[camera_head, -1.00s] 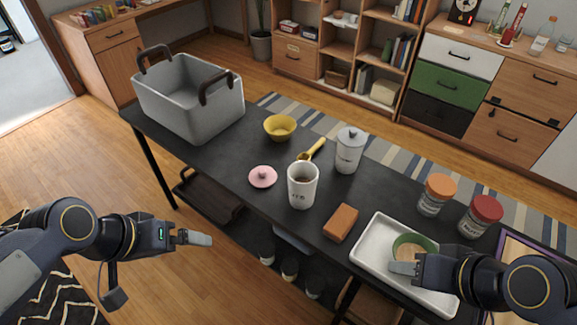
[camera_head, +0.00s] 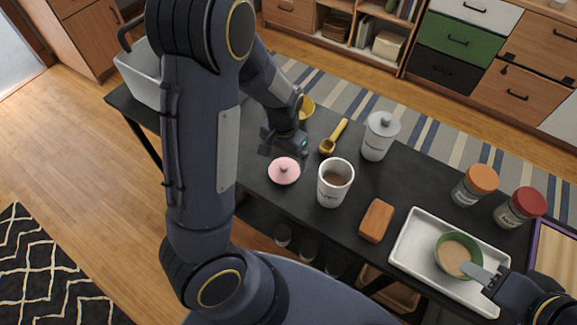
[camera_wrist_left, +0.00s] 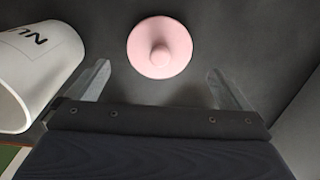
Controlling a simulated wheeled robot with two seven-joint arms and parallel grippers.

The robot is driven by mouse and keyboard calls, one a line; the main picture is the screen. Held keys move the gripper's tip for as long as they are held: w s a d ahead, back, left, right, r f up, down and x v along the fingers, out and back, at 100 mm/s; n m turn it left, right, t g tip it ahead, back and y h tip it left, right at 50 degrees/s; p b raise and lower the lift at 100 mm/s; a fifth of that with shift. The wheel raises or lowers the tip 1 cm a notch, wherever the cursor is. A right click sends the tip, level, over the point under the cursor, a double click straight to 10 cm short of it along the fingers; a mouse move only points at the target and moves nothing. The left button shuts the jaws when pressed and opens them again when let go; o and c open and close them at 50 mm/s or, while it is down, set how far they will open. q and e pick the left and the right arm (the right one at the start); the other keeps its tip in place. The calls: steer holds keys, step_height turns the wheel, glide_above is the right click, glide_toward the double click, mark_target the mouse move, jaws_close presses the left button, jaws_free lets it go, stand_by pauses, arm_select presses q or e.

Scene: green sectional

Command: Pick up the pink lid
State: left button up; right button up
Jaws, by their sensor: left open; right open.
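The pink lid (camera_head: 284,172) lies flat on the black table, knob up. My left gripper (camera_head: 284,148) is over the table just behind it in the head view, its fingertips hard to make out there. In the left wrist view the lid (camera_wrist_left: 160,48) is ahead of the gap between the two spread fingers of my left gripper (camera_wrist_left: 160,84), which is empty. The lid appears clear of both fingers. My right gripper (camera_head: 482,274) is at the front rim of a green bowl (camera_head: 457,252) with tan contents; its fingers are partly hidden.
A white cup (camera_head: 334,184) with brown contents stands right of the lid. A yellow scoop (camera_head: 334,138), lidded canister (camera_head: 380,136) and orange-brown block (camera_head: 376,221) are nearby. The bowl is in a white tray (camera_head: 408,248). My left arm hides part of the grey bin (camera_head: 142,75).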

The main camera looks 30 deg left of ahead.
mark_target(284, 165)
arm_select(q)
step_height(284, 165, down, 6)
steer(key=shift+s+r, duration=0.1)
steer(key=shift+r, duration=0.15)
steer(key=c, duration=0.9)
steer(key=shift+r, duration=0.15)
